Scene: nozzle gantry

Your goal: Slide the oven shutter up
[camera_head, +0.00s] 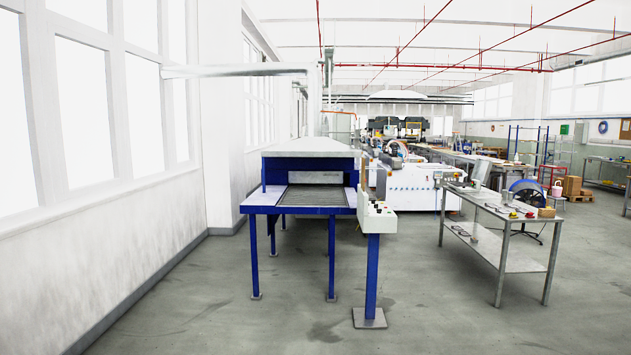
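The oven (307,147) stands ahead of me, a little left of the middle, with a pale sloped hood on blue legs. Its front opening is seen above a grey conveyor bed (313,196). A pale panel, which looks like the shutter (316,177), lies across the back of the bed under the hood. I cannot tell exactly how high its lower edge sits. Neither of my grippers shows in the head view, and nothing of my arms is seen near the oven.
A control box (376,217) on a blue post stands at the oven's front right. A metal workbench (489,208) with small tools is further right. A white wall with windows runs along the left. The grey floor (240,315) in front is clear.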

